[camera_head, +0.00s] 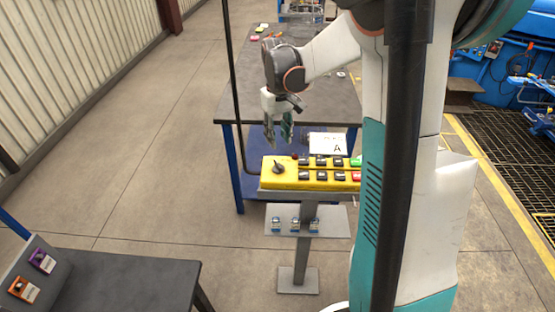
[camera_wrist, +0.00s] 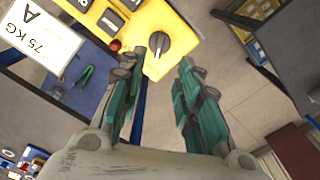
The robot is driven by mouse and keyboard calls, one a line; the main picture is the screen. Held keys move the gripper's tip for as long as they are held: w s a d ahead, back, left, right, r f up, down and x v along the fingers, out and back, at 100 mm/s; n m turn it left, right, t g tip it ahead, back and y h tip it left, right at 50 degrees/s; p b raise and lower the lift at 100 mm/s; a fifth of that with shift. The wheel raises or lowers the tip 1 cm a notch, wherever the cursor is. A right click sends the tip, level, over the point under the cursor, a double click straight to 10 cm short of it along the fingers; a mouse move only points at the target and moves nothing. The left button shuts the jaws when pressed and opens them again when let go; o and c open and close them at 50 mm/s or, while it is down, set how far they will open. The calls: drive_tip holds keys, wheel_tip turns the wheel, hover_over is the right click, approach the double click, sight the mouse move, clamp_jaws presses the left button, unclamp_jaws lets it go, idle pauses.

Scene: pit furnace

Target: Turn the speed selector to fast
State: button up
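The speed selector (camera_head: 278,168) is a dark round knob at the left end of the yellow control panel (camera_head: 268,183). In the wrist view the selector (camera_wrist: 159,43) has a raised grip bar and lies ahead of the fingertips, near the corner of the yellow panel (camera_wrist: 165,15). My gripper (camera_head: 279,141) points downward above and slightly left of the selector in the head view. Its teal fingers are apart with nothing between them, and it also shows in the wrist view (camera_wrist: 158,68). The selector's markings are too small to read.
A red button (camera_wrist: 115,46) sits beside the selector. Several black buttons (camera_head: 320,162) fill the panel to the right. A white sign marked A (camera_head: 326,143) stands behind it. A dark table (camera_head: 240,90) is behind, and another (camera_head: 130,275) is front left.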

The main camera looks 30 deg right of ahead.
sight(278, 164)
wheel_tip(278, 164, down, 11)
drive_tip(key=shift+b, duration=1.25)
clamp_jaws()
